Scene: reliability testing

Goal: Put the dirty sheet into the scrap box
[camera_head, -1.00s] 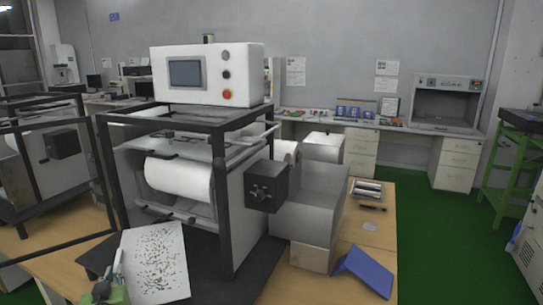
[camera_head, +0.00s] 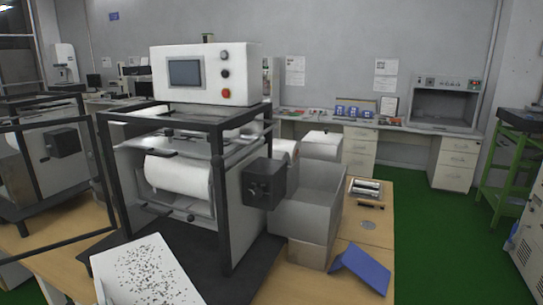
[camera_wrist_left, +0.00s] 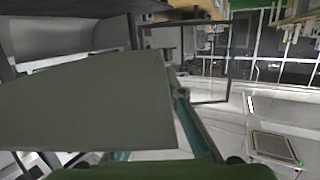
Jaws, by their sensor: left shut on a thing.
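The dirty sheet (camera_head: 148,272) is white with many black specks and is at the lower left of the head view, in front of the machine. In the left wrist view its grey-looking underside (camera_wrist_left: 85,105) fills the left half. My left gripper (camera_head: 103,292) is shut on the sheet's near left edge; only a small part of it shows at the bottom of the head view. My right gripper is not in view.
The framed machine (camera_head: 228,185) with a white roll (camera_head: 180,174) stands between the sheet and the box. An open framed door (camera_head: 105,185) is at the left. A blue folded item (camera_head: 362,268) and small tools (camera_head: 366,188) lie on the wooden table (camera_head: 350,230) at the right.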

